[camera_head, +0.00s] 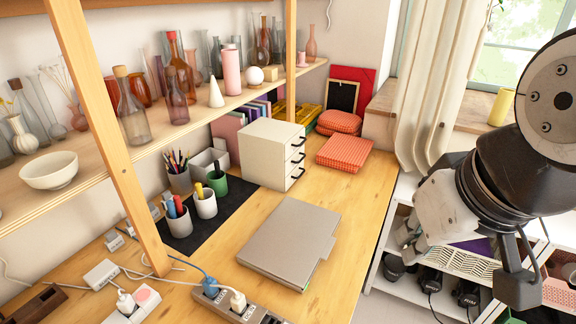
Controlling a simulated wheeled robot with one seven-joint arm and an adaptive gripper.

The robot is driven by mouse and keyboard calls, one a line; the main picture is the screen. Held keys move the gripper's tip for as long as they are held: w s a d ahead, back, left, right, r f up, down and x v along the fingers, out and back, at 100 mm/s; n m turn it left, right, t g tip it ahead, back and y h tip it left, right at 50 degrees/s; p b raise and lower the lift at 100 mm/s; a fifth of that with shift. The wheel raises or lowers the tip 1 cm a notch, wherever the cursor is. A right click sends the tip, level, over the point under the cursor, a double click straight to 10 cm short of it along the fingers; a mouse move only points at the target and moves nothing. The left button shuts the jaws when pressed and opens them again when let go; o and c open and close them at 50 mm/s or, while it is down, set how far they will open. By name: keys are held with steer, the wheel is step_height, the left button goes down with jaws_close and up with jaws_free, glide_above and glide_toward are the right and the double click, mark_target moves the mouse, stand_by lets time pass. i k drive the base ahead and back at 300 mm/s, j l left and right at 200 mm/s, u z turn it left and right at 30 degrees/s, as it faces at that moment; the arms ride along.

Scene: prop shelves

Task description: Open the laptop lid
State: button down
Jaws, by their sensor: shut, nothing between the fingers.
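The laptop (290,236) is a flat grey slab with its lid closed. My gripper (408,240) hangs from the arm at the right, beyond the desk edge and clear of the laptop. Its fingers are small and partly in shade, shut and empty.
A white drawer box (268,155) and red patterned boxes (343,152) stand behind the laptop. Pen cups (205,203) are to its left on a dark mat. A power strip (222,298) with cables lies in front. A wooden post (118,150) and glassware shelf rise at left.

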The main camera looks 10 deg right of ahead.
mark_target(290, 244)
steer(key=l+z, duration=0.4)
steer(key=l, duration=1.1)
steer(key=k, duration=0.05)
